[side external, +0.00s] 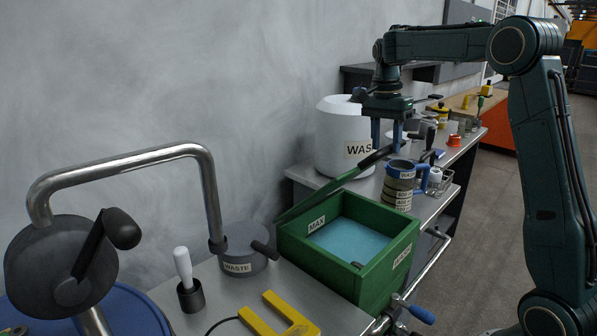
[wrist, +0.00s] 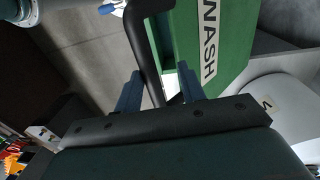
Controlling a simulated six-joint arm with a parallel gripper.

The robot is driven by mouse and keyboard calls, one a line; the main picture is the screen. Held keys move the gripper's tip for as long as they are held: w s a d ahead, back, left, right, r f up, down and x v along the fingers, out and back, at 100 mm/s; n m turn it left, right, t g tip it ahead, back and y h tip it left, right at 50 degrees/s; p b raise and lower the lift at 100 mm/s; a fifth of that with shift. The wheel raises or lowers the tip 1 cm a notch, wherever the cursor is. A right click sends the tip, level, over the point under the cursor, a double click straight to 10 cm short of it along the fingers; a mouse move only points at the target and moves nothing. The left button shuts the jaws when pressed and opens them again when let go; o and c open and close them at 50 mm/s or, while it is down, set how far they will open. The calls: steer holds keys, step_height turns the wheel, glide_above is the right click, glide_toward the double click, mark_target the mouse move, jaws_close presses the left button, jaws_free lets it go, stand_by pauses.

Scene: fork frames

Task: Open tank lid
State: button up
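The green tank (side external: 375,285) stands on the metal bench with blue liquid inside and a MAX label on its inner wall. Its green lid (side external: 318,195) is tilted up along the wall side, leaving the tank's top uncovered. A black handle (side external: 376,157) is at the lid's raised end. My gripper (side external: 387,143) is above that end, its two blue fingers apart and pointing down. In the wrist view, the black handle (wrist: 149,62) passes between the fingers of my gripper (wrist: 160,82), with a gap on the right finger's side. A green panel marked WASH (wrist: 209,42) lies beyond.
A white WASTE container (side external: 338,130) stands behind the lid. A grey WASTE pot (side external: 243,252), bent metal pipe (side external: 130,160) and yellow fork-shaped piece (side external: 280,318) are at left and front. Floor is clear at right.

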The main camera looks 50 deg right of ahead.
steer(key=shift+s, duration=0.15)
steer(key=shift+s+f, duration=0.8)
steer(key=shift+s, duration=0.05)
steer(key=shift+s+f+t, duration=0.35)
steer(key=shift+s+f, duration=2.1)
steer(key=shift+f, duration=1.8)
steer(key=shift+s+f+t, duration=0.35)
steer(key=shift+s+f, duration=2.05)
steer(key=shift+f, duration=1.85)
step_height(320, 180, up, 14)
steer(key=s+a+r+n+t, duration=0.1)
steer(key=s+a+n+t, duration=0.1)
steer(key=s+a+n, duration=0.3)
steer(key=s+a+r+n+t, duration=0.2)
steer(key=s+a+n, duration=0.4)
steer(key=a+n, duration=0.6)
steer(key=shift+a+r+t, duration=0.15)
steer(key=shift+a+t, duration=0.45)
steer(key=shift+a, duration=0.7)
